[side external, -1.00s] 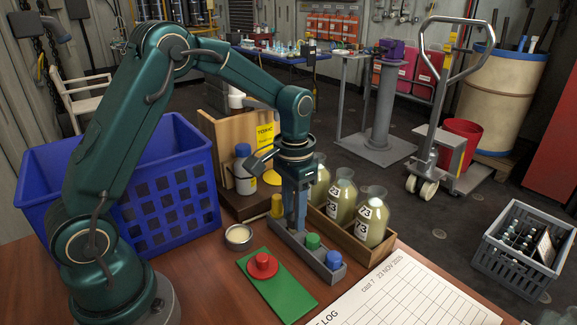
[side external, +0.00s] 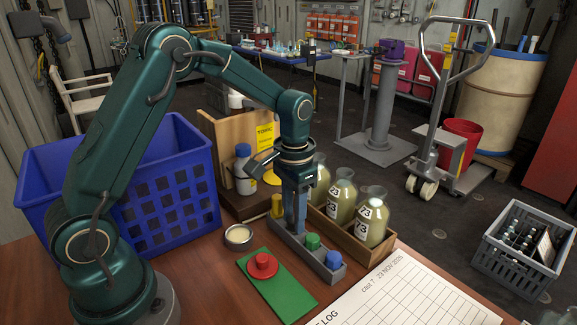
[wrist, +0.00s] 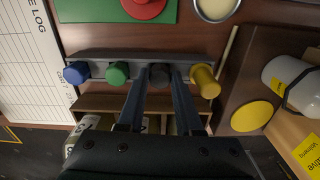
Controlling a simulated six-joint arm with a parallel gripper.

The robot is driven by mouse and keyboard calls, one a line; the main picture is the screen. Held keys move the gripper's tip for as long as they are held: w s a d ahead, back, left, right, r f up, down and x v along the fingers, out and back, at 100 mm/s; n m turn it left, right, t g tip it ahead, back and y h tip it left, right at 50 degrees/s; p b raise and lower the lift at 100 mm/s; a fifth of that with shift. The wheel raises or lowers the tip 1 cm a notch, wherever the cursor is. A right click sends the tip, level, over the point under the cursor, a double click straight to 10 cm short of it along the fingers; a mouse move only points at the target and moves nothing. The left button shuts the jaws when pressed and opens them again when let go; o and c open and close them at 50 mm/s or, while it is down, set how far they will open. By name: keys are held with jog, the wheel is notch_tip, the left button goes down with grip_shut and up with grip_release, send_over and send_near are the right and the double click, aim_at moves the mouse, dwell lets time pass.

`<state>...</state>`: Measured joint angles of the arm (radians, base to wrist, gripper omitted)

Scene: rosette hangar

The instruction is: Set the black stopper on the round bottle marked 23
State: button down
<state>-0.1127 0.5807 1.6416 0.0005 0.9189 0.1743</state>
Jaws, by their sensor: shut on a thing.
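My gripper (side external: 297,226) points straight down at the grey stopper rack (side external: 322,270). In the wrist view its fingers (wrist: 158,78) are shut on the black stopper (wrist: 160,72), between the green and yellow stoppers; the stopper is at its place in the rack. In the side view my fingers hide the black stopper. Bottles of pale yellow liquid (side external: 341,201) stand upright in a wooden crate (side external: 352,245) behind the rack. My gripper partly covers the leftmost bottle (side external: 319,182).
The rack also holds yellow (side external: 277,206), green (side external: 313,241) and blue (side external: 334,259) stoppers. A red knobbed piece (side external: 263,265) sits on a green plate (side external: 290,296). A small pale dish (side external: 238,238), blue crate (side external: 185,190), white bottle (side external: 244,180) and log sheet (side external: 420,295) are nearby.

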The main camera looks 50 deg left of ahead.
jog(key=shift+c, duration=0.5)
grip_release()
jog(key=shift+r, duration=0.15)
jog(key=shift+r, duration=3.65)
jog(key=shift+r, duration=0.1)
